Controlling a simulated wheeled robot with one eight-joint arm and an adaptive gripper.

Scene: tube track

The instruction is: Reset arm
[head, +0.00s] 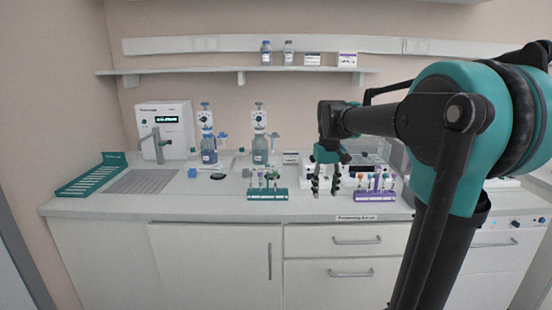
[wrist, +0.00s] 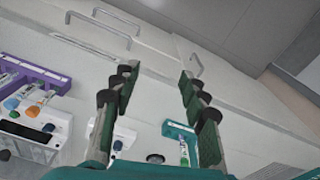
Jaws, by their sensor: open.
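My gripper (head: 325,186) hangs from my teal and black arm above the counter, fingers pointing down. It stands between the green tube rack (head: 268,195) on its left and the purple tube rack (head: 375,196) on its right. Its fingers are apart and nothing is between them in the wrist view (wrist: 157,100). In that view the purple rack (wrist: 35,70) is at the left with several capped tubes. The green rack (wrist: 180,130) is partly hidden behind the right finger.
Two dispenser bottles (head: 208,150) stand at the back of the counter (head: 215,205). A white instrument (head: 165,125) and a long green tray (head: 93,175) are at the left. A shelf (head: 200,71) runs above. Drawers with handles (head: 357,240) are below. The counter's front left is clear.

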